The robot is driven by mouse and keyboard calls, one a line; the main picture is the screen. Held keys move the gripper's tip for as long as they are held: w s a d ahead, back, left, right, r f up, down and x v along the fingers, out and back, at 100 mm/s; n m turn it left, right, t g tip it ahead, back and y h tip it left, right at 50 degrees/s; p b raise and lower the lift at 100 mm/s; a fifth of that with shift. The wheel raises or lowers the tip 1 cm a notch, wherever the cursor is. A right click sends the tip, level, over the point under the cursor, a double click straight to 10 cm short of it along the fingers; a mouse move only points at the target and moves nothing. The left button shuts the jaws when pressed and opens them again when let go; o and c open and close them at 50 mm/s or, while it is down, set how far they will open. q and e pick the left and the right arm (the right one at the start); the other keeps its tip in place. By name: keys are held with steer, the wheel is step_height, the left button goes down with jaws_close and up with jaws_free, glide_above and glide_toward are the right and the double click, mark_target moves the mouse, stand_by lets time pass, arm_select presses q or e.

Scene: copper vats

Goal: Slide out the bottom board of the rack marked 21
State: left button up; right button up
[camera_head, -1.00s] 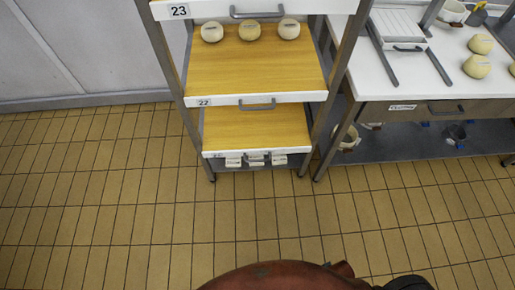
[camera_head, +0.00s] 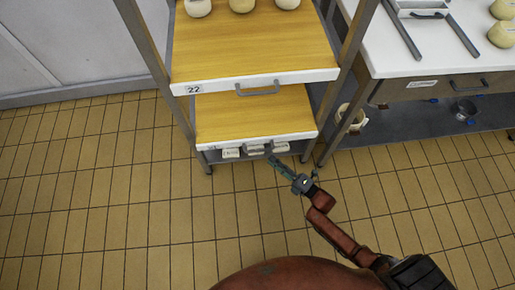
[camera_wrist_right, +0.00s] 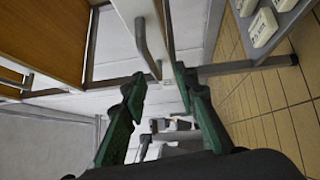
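The bottom board (camera_head: 250,115) of the rack is yellow wood with a white front edge, below the board marked 22 (camera_head: 255,45). Its own label is too small to read surely. In the right wrist view, the green fingers of my right gripper (camera_wrist_right: 158,88) are spread apart. A grey bar handle (camera_wrist_right: 149,50) on a white edge lies ahead, between the fingertips in the picture. Contact is not visible. My left gripper is out of view.
White labelled blocks (camera_head: 231,153) sit beneath the bottom board; some show in the wrist view (camera_wrist_right: 262,27). Round pale cheeses (camera_head: 242,4) are on board 22. A white-topped table (camera_head: 400,62) stands right of the rack. The tiled floor (camera_head: 100,200) in front is open.

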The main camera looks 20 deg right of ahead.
mark_target(259, 150)
steer(key=shift+n+y, duration=0.3)
steer(key=shift+n, duration=0.2)
steer(key=x, duration=0.2)
steer(key=b+x, duration=0.1)
steer(key=x, duration=0.2)
steer(key=b+x, duration=0.1)
steer(key=x, duration=0.1)
steer(key=shift+w+a+r, duration=0.1)
steer(key=shift+a+r, duration=0.05)
steer(key=shift+r, duration=0.3)
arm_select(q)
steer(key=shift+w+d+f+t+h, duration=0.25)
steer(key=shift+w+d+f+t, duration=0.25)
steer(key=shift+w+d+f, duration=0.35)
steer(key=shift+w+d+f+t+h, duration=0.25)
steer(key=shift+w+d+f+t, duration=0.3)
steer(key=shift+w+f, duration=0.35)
arm_select(e)
steer(key=shift+w+a+r, duration=0.2)
steer(key=shift+w+a, duration=0.05)
steer(key=shift+w, duration=0.2)
jaws_close()
